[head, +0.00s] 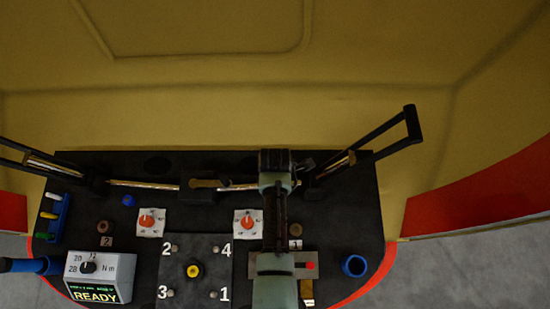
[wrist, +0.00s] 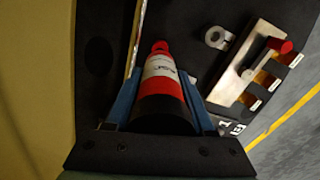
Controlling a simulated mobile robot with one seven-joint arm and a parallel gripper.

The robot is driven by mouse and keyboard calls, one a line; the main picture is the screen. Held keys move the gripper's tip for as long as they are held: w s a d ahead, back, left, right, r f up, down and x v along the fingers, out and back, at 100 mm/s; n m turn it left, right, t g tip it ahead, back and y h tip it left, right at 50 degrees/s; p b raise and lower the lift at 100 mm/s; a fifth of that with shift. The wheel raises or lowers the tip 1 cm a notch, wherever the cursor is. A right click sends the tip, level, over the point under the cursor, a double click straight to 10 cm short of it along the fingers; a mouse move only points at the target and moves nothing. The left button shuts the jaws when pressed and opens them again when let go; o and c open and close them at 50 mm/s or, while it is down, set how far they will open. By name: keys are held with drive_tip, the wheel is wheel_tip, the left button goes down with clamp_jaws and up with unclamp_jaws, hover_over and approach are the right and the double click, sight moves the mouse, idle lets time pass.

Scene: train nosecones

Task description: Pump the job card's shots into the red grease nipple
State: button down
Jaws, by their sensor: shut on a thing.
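My gripper (wrist: 160,88) shows in the wrist view with its two blue fingers shut on a tapered red and white bottle-like object (wrist: 160,72) with a dark base and small print. Its narrow red end points away from the wrist. The head view shows the plate (head: 285,266) with a red spot (head: 310,266), partly behind my arm. I cannot tell which part is the red nipple, and no job card is readable.
Two red dials (head: 147,222) on white plates, a grey READY box (head: 98,278), a numbered bolt plate (head: 210,247), a blue rack (head: 58,218) and a blue cup (head: 354,265) stand on the dark bench. Black-framed bars rise at both back corners.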

drive_tip(key=shift+f+b, duration=0.4)
drive_tip(key=shift+f, duration=0.1)
idle(0.8)
drive_tip(key=shift+r, duration=0.1)
drive_tip(key=shift+r+p, duration=2.65)
drive_tip(key=shift+p, duration=0.1)
